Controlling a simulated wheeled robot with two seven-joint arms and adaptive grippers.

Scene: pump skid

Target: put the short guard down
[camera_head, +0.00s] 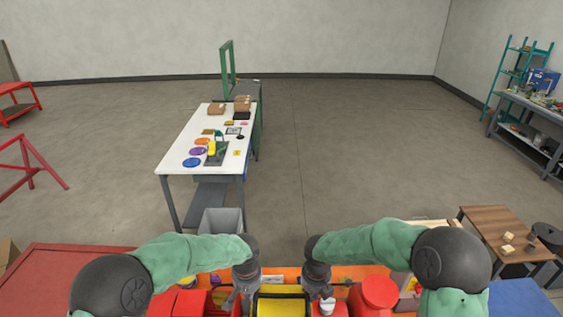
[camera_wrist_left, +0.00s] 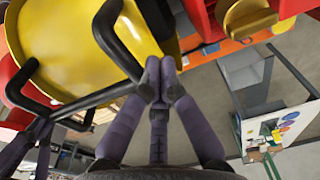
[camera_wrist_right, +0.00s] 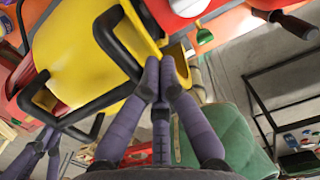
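The short guard appears to be the yellow curved cover (camera_head: 282,304) with black bar handles, at the bottom middle of the head view. It fills the upper left of the left wrist view (camera_wrist_left: 75,55) and of the right wrist view (camera_wrist_right: 85,50). My left gripper (camera_head: 238,297) is closed on one black handle (camera_wrist_left: 118,45). My right gripper (camera_head: 326,296) is closed on the other handle (camera_wrist_right: 112,45). The guard hangs between both grippers, over or close to the orange skid (camera_head: 350,273). Its underside is hidden, so I cannot tell whether it touches anything.
Red machine parts (camera_head: 376,293) stand close on both sides of the guard. A grey bin (camera_head: 221,221) stands beyond the skid, near a white table (camera_head: 180,160) with coloured discs. A wooden table (camera_head: 500,228) is at the right. Open floor lies beyond.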

